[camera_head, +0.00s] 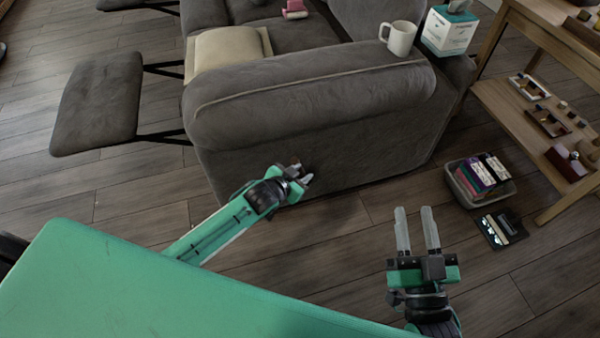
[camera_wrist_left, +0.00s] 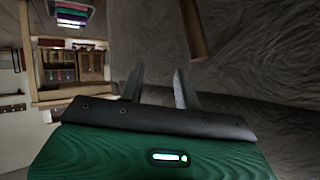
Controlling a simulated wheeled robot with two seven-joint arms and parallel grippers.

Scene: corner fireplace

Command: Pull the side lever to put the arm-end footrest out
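The grey sofa's padded arm (camera_head: 310,100) faces me in the head view. The arm-end footrest (camera_head: 100,103) stands out at the left on dark metal struts, clear of the seat front. My left gripper (camera_head: 303,176) is low beside the outer side panel of the sofa (camera_head: 370,150). In the left wrist view its two fingers (camera_wrist_left: 158,85) are apart with nothing between them. A brown wooden bar, apparently the side lever (camera_wrist_left: 193,30), projects beside the grey upholstery, beyond the fingertips. In the head view the lever is mostly hidden at the gripper. My right gripper (camera_head: 416,222) is open and empty above the floor.
A beige cushion (camera_head: 226,52) lies on the seat. A bin of boxes (camera_head: 465,198), a dark flat item (camera_head: 500,228) and a wooden shelf table (camera_head: 500,110) are at right.

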